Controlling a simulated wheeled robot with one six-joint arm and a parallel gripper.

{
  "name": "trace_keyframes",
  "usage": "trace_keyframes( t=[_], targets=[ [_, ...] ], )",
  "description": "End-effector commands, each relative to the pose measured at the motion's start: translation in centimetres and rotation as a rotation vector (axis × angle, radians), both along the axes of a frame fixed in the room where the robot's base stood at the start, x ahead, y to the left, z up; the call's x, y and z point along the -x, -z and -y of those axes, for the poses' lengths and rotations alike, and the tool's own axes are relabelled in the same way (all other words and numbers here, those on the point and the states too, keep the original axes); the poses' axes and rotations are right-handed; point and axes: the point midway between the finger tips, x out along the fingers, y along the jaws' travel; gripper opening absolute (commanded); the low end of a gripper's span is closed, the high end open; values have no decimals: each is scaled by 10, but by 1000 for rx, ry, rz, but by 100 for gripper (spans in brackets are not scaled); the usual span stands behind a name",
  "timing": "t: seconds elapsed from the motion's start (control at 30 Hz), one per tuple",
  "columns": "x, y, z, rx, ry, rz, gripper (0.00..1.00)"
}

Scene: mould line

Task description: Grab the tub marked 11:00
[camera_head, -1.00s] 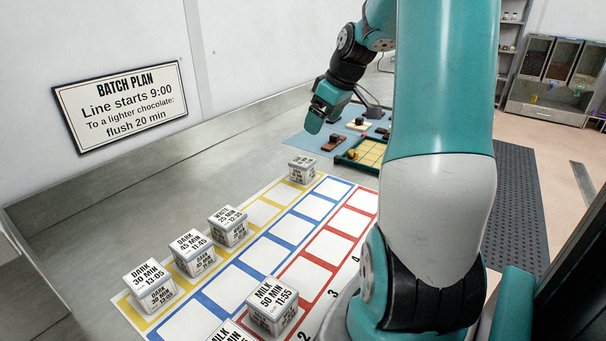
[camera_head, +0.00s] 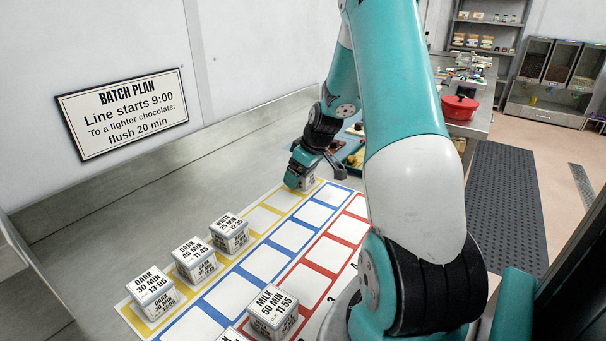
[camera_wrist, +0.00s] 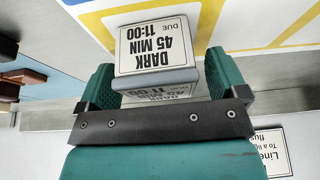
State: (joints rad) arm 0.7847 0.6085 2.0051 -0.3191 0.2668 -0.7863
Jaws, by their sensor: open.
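The tub marked 11:00 (camera_wrist: 158,75) shows upside down in the wrist view, its label reading DARK, 45 MIN, DUE 11:00. It stands between the two green fingers of my gripper (camera_wrist: 156,85). The fingers are open, one on each side of the tub. I cannot tell whether either finger touches it. In the head view my gripper (camera_head: 300,178) is down at the far end of the yellow column, and the tub (camera_head: 309,183) is mostly hidden behind it.
Tubs marked 12:35 (camera_head: 230,233), 11:45 (camera_head: 195,260) and 13:05 (camera_head: 153,293) stand along the yellow column. The tub marked 11:55 (camera_head: 273,312) stands nearer me, with another partly cut off. The blue column's visible cells are empty. A wall sign (camera_head: 125,112) gives the batch plan.

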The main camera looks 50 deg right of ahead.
Motion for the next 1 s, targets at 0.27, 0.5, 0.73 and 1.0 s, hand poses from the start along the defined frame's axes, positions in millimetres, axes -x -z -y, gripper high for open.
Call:
trace_keyframes(
  t=[0.27,0.5,0.73,1.0],
  targets=[
    [-2,5,0,1,-1,1,92],
    [-2,5,0,1,0,0,41],
    [-2,4,0,1,0,1,35],
    [-3,-10,0,3,0,3,35]
  ],
)
